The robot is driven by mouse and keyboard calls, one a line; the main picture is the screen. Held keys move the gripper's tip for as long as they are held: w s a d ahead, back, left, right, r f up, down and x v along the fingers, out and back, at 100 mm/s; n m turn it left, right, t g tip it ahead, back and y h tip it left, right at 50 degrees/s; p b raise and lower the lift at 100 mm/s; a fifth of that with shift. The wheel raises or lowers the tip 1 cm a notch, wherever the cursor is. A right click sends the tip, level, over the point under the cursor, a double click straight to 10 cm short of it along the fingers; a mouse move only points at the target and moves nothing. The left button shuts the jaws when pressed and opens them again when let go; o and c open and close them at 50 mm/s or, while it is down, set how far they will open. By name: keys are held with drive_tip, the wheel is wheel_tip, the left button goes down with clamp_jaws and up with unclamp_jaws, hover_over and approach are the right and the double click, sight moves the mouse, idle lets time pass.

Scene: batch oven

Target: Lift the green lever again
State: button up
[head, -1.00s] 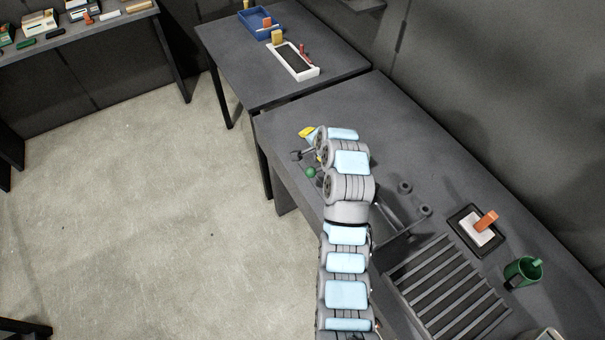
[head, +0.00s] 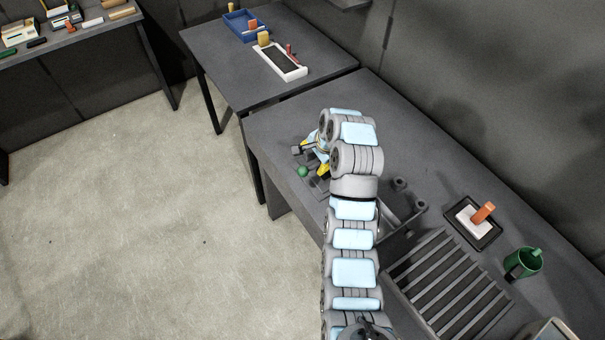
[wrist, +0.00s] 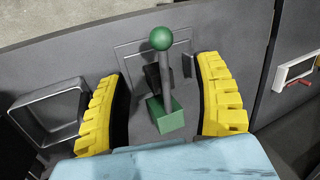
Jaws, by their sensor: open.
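The green lever has a round green ball knob (wrist: 162,39) on a grey shaft, with a green block (wrist: 165,112) at its lower part in the wrist view. In the head view the green knob (head: 303,171) shows just left of my arm. My gripper (wrist: 165,90) is open, with its yellow ridged fingers on either side of the lever and a gap on both sides. In the head view my gripper (head: 312,157) is partly hidden by my arm at the table's left edge.
A square grey tray (wrist: 55,108) lies left of the fingers in the wrist view. A slatted rack (head: 445,283), a dark tray (head: 488,240) with an orange-handled item, and a green cup (head: 522,262) stand to the right. A white-framed tray (head: 297,72) is on the far table.

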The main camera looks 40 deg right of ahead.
sight(304, 170)
drive_tip(key=shift+p+x, duration=1.2)
drive_tip(key=shift+x, duration=5.15)
drive_tip(key=shift+w+f, duration=0.1)
drive_tip(key=shift+c, duration=0.3)
clamp_jaws()
